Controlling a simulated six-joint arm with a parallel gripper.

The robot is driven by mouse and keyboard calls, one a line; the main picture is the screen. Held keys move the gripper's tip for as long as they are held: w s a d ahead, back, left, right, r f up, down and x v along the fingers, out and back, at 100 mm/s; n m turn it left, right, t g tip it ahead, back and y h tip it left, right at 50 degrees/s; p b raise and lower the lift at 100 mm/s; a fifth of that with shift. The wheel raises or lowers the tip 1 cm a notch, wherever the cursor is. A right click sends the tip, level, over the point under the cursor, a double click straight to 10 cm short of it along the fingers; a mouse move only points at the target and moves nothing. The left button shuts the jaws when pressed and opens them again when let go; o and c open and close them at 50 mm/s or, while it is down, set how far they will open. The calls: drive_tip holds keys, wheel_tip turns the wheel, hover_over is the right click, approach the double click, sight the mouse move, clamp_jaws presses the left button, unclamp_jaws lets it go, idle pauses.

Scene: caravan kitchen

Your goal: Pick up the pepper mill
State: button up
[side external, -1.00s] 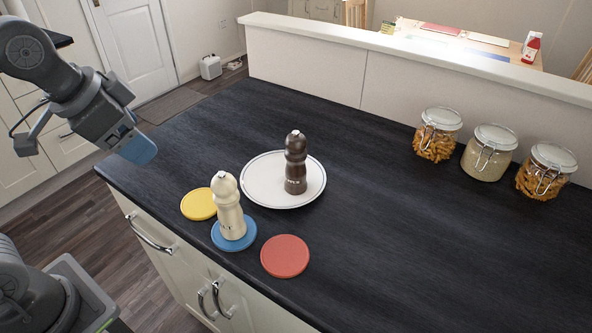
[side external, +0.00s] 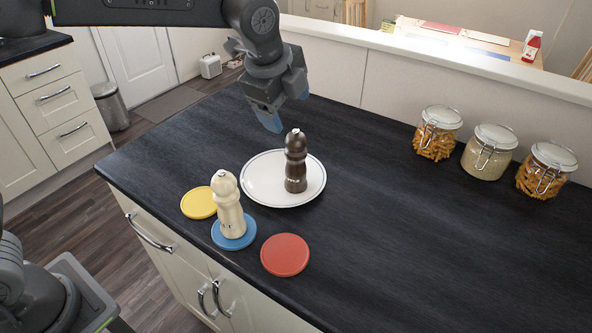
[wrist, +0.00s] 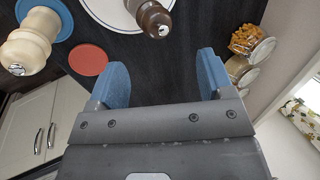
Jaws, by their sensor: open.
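The dark brown mill (side external: 295,165), which looks like the pepper mill, stands upright on a white plate (side external: 262,165). A cream mill (side external: 230,208) stands upright on a blue coaster (side external: 247,236). My gripper (side external: 286,110) is above and behind the dark mill in the side view, its blue fingers apart and empty. In the wrist view, the dark mill's top (wrist: 152,18) shows at the upper edge, beyond the open fingertips (wrist: 162,70). The cream mill (wrist: 27,48) is at the upper left there.
A yellow coaster (side external: 199,203) and a red coaster (side external: 285,255) lie near the counter's front edge. Several clip-top jars (side external: 489,151) stand at the right by the low wall (side external: 400,90). The dark counter (side external: 400,230) is clear between the plate and the jars.

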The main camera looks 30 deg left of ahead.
sight(294, 133)
drive_tip(key=x, duration=0.9)
drive_tip(key=shift+s+a+f, duration=0.1)
drive_tip(key=shift+s+f, duration=0.05)
drive_tip(key=c, duration=1.3)
drive_tip(key=shift+c, duration=0.4)
drive_tip(key=shift+r, duration=0.2)
